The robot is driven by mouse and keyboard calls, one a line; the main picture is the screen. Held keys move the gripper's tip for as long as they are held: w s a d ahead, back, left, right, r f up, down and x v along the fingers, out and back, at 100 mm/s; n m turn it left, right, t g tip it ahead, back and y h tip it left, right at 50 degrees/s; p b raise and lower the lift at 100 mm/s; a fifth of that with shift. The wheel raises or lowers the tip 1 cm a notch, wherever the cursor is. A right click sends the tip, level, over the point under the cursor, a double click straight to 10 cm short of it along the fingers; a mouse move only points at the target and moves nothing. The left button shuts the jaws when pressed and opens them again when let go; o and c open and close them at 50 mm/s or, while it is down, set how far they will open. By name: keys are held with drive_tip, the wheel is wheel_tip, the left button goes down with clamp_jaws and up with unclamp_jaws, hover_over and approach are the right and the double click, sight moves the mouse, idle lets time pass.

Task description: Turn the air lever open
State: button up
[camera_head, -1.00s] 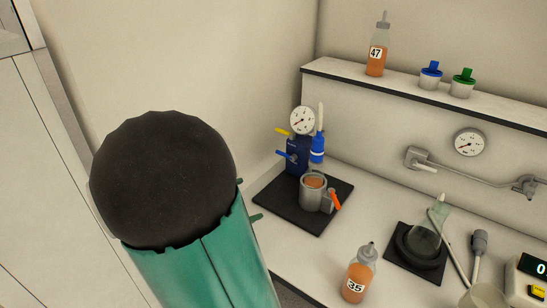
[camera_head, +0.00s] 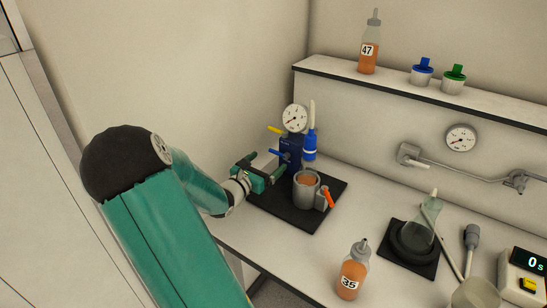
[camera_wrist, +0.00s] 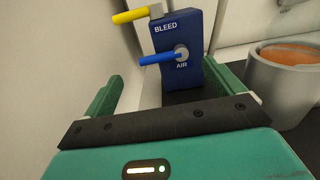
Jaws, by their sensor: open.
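The air lever (camera_wrist: 158,59) is a blue handle on a dark blue block (camera_wrist: 180,35) marked BLEED and AIR. It points left, roughly level, from its round pivot. In the head view the blue lever (camera_head: 279,153) also points left. A yellow lever (camera_wrist: 130,16) sits above it, beside the word BLEED, and also points left. My gripper (camera_head: 264,172) is open and empty, just in front of the block. In the wrist view its two green fingers (camera_wrist: 170,85) stand wide apart, with the blue lever beyond and between them, apparently not touched.
A metal cup (camera_head: 306,188) of orange liquid with a red-orange handle stands right of my gripper on the black mat (camera_head: 297,221). A gauge (camera_head: 294,118) and a blue-and-white upright part (camera_head: 310,145) rise by the block. Bottle 35 (camera_head: 353,270) stands on the bench. A wall is close at left.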

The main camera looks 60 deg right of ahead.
sight(278, 153)
drive_tip(key=shift+s+d, duration=0.2)
drive_tip(key=shift+d, duration=0.95)
drive_tip(key=shift+s+d, duration=0.15)
drive_tip(key=shift+d, duration=1)
drive_tip(key=c, duration=1.4)
